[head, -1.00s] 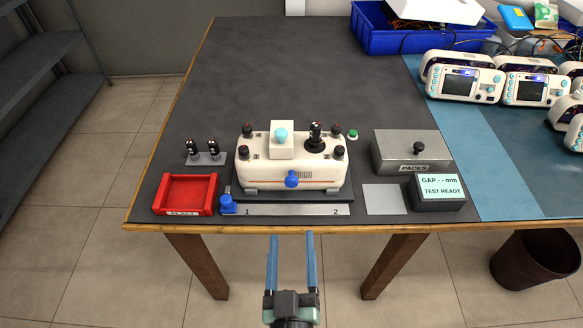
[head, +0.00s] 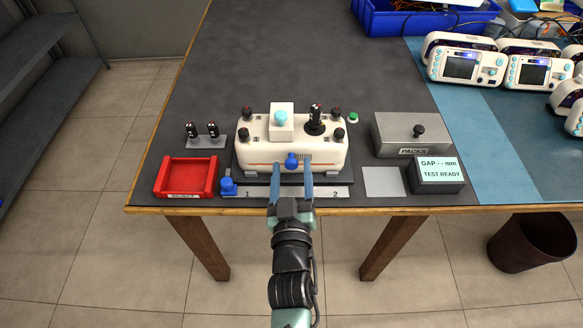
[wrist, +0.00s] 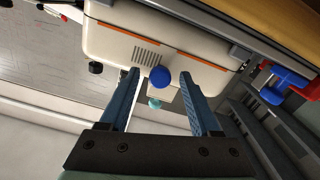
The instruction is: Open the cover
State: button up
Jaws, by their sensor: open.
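The white device (head: 255,158) sits on a dark base at the table's front, with black knobs at its corners. A blue knob (head: 291,160) sticks out of its front face; it also shows in the wrist view (wrist: 160,77). On top are a white block with a light-blue knob (head: 281,118) and a black knobbed post (head: 316,118). I cannot tell which part is the cover. My gripper (head: 292,168) is open, its blue fingers on either side of the blue front knob; in the wrist view the knob appears between the fingertips (wrist: 158,78), apart from both.
A red reject tray (head: 160,192) and a blue slider knob (head: 228,186) on a numbered strip (head: 290,192) lie at left and front. A grey PACKS box (head: 400,134), a grey plate (head: 384,182) and a display reading TEST READY (head: 438,180) stand at right.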

jog(key=shift+w, duration=0.25)
grip_shut()
dwell(1.4)
